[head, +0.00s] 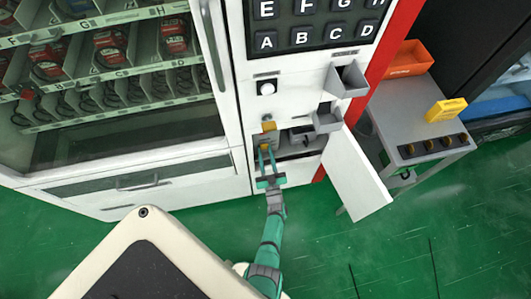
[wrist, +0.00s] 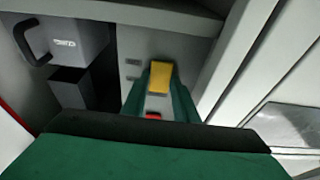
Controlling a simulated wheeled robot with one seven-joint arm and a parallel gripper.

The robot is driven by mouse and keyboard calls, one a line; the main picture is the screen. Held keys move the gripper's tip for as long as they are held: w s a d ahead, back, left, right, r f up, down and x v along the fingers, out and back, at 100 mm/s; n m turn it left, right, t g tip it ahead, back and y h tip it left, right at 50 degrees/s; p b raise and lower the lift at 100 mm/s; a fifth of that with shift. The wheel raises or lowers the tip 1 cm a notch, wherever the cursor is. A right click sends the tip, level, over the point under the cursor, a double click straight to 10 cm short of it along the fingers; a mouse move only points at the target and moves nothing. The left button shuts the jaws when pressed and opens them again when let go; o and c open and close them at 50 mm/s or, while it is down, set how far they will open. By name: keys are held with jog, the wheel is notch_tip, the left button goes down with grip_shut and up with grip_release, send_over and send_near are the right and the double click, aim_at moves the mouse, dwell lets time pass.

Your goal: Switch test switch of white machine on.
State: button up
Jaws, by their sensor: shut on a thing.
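The white machine (head: 284,94) stands upright with its small lower door open. My gripper (head: 266,149) reaches into the lower opening. In the wrist view its green fingers stand on both sides of a yellow piece (wrist: 160,77), which looks like the test switch, and are shut on it. The piece is on a grey panel (wrist: 135,45) inside the machine. A small red part (wrist: 153,116) shows just below it, partly hidden by my gripper. Whether the switch is on or off cannot be told.
The open white door (head: 358,175) swings out to the right of my gripper. A grey box with a black handle (wrist: 72,40) is left of the switch. A grey side table (head: 405,125) carries an orange bin (head: 408,58) and a yellow box (head: 446,110).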

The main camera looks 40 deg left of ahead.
jog(key=o, duration=1.1)
jog(key=shift+s+a, duration=0.1)
jog(key=shift+s, duration=0.05)
jog(key=shift+c, duration=0.2)
jog(key=v, duration=1.1)
